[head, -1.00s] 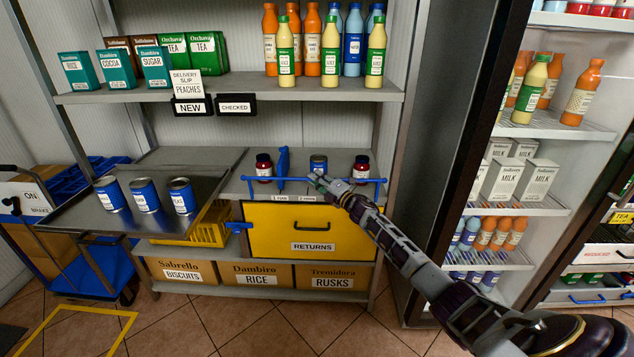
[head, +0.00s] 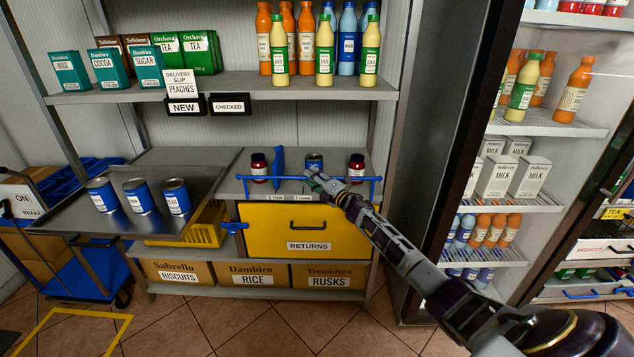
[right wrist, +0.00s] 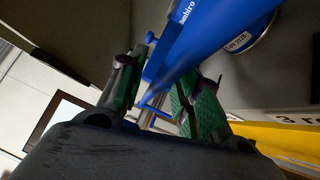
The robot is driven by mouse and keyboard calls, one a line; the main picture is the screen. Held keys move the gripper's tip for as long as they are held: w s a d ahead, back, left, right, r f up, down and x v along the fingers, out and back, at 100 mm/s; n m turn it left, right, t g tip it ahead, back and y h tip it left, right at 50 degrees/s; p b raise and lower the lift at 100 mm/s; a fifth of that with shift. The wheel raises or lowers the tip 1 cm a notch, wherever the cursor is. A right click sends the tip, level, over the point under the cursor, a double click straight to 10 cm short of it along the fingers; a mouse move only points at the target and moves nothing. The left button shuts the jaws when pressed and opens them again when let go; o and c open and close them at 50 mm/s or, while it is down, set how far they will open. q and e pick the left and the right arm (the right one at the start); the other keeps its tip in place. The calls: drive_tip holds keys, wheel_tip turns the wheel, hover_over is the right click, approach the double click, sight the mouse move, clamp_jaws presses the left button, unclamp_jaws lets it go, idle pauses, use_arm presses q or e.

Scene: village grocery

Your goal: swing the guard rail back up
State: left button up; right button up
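The blue guard rail (head: 352,179) runs level along the front of the grey shelf, in front of two dark red jars and a blue can. It stands above the shelf edge on short end pieces. My right gripper (head: 313,178) is at the middle of the rail. In the right wrist view, the rail (right wrist: 210,50) passes between the green-padded fingers (right wrist: 160,92), which appear shut on it. The exact contact is partly hidden. My left gripper is not in view.
A blue upright divider (head: 279,160) stands between the jars. The yellow RETURNS drawer (head: 308,220) is below the rail. Blue cans stand on a metal tray (head: 80,218) at left. An open fridge door edge (head: 462,170) stands close to the right of my arm.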

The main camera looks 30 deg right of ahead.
drive_tip(key=v, duration=1.2)
idle(0.8)
drive_tip(key=shift+f, duration=0.15)
idle(0.5)
